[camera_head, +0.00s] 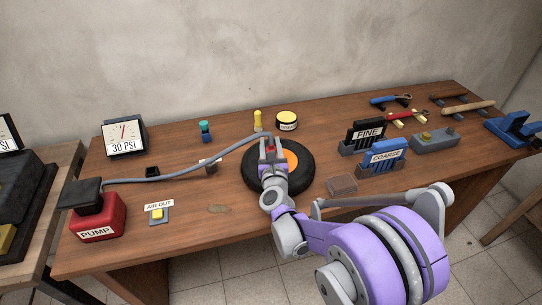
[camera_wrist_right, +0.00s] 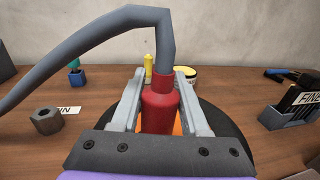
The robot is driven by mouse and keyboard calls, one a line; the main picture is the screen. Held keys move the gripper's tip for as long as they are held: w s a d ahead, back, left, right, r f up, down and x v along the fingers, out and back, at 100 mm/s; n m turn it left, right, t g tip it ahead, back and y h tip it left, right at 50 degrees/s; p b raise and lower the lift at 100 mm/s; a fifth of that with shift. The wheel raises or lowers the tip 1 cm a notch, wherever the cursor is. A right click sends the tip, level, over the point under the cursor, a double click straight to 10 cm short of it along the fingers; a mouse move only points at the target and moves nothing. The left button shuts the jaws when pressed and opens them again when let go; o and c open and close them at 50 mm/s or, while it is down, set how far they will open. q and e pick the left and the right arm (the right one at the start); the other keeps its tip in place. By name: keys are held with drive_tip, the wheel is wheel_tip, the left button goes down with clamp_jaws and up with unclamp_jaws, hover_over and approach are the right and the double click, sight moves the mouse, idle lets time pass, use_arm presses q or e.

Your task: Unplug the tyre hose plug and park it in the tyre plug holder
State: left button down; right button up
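The red tyre hose plug (camera_wrist_right: 160,108) stands upright between the fingers of my right gripper (camera_wrist_right: 160,78), with the grey hose (camera_wrist_right: 110,25) rising from its top. The fingers lie against both sides of the plug, and the gripper appears shut on it. In the head view my right gripper (camera_head: 270,150) is over the left side of the black tyre (camera_head: 306,172) with its orange hub. The plug's lower end is hidden, so I cannot tell whether it is seated. A dark grey hollow block (camera_wrist_right: 46,121) beside a partly hidden label may be the plug holder. My left gripper is out of view.
The hose runs left to the red pump (camera_head: 97,222). A 30 PSI gauge (camera_head: 124,138), a yellow AIR OUT button (camera_head: 157,214) and a small dark block (camera_head: 152,172) stand on the left. FINE (camera_head: 366,135) and COARSE (camera_head: 385,157) racks stand right of the tyre.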

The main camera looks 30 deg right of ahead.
clamp_jaws()
